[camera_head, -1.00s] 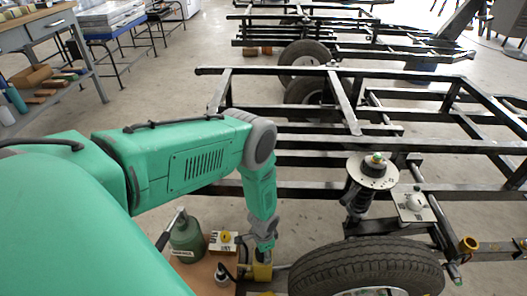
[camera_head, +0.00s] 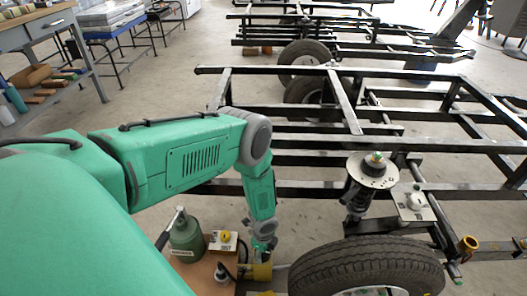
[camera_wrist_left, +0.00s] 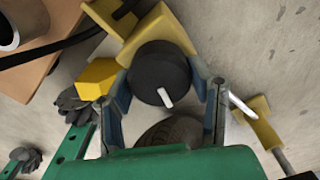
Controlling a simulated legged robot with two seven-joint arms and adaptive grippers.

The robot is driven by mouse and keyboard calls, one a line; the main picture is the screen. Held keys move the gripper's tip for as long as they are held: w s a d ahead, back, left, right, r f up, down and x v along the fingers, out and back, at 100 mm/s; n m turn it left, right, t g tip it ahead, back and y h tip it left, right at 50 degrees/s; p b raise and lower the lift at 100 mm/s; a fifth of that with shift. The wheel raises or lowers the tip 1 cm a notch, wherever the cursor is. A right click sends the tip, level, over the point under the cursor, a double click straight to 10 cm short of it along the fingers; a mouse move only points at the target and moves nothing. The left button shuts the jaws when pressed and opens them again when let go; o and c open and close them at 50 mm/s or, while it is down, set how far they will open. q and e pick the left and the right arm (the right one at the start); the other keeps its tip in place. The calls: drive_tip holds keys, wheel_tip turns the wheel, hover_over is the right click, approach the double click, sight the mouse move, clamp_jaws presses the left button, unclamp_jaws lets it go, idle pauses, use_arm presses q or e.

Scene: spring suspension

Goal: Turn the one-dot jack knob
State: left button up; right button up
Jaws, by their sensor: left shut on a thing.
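The jack's round black knob (camera_wrist_left: 160,73) carries a white bar mark in the left wrist view. It sits on a yellow jack body (camera_wrist_left: 160,32). My left gripper (camera_wrist_left: 168,92) has one finger on each side of the knob and is shut on it. I cannot make out a dot on the knob. In the head view, my left gripper (camera_head: 263,248) is low in the middle, at the yellow jack (camera_head: 262,271) beside the tyre. The knob is hidden there. My right gripper is not in view.
The tyre (camera_head: 365,262) stands close right of the jack. A green bottle (camera_head: 186,238), a small box with a yellow knob (camera_head: 224,241) and a grey-topped item (camera_head: 222,273) stand left on a brown board. The black frame (camera_head: 310,190) and spring unit (camera_head: 360,185) lie beyond.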

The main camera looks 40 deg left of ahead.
use_arm(q)
drive_tip(key=m, duration=0.5)
drive_tip(key=shift+m, duration=2.6)
drive_tip(key=o, duration=1.2)
drive_tip(key=shift+c, duration=0.2)
wheel_tip(320, 180, up, 12)
drive_tip(key=shift+f, duration=0.1)
